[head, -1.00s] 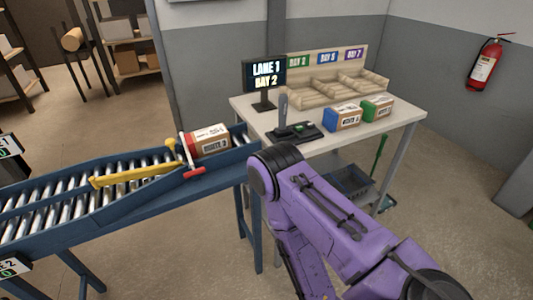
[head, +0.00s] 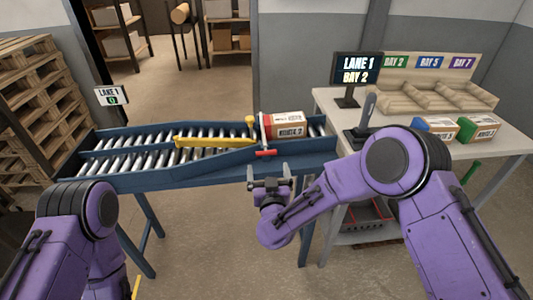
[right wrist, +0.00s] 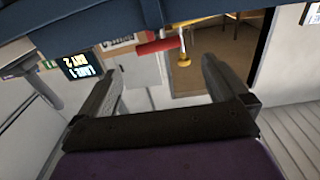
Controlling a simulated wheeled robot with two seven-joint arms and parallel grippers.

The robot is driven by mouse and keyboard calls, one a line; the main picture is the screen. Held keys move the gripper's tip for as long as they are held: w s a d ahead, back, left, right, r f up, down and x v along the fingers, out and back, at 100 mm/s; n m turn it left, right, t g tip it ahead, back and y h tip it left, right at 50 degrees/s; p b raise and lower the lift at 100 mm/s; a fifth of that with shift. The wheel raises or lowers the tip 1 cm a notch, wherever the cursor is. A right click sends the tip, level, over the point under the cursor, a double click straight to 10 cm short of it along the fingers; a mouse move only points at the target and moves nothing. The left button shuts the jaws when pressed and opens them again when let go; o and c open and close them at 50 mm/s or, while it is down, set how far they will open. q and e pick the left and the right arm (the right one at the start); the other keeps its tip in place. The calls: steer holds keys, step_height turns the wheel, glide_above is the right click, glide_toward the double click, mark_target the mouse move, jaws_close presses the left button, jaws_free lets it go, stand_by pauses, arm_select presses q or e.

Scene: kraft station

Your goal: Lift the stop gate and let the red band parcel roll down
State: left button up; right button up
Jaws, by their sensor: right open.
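The red band parcel (head: 285,126), a brown box with a red end and a white label, sits at the right end of the roller conveyor, behind the stop gate. The stop gate (head: 263,131) is a thin pale bar across the lane, with a red handle (head: 266,153) at the conveyor's near side. The red handle also shows in the right wrist view (right wrist: 159,46). My right gripper (head: 269,182) is open and empty, below and in front of the handle and apart from it; its two fingers (right wrist: 163,65) point towards the handle. My left gripper is out of view.
A yellow diverter arm (head: 213,141) with a yellow knob lies across the blue conveyor (head: 130,180). The table (head: 400,118) at right holds a screen (head: 356,67) reading Lane 1, Bay 2, wooden bays, and blue and green parcels. Pallets stand at left.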

mark_target(266, 151)
steer(key=w+p, duration=0.1)
steer(key=w, duration=0.8)
steer(key=shift+w+d+f, duration=0.1)
steer(key=shift+f, duration=0.05)
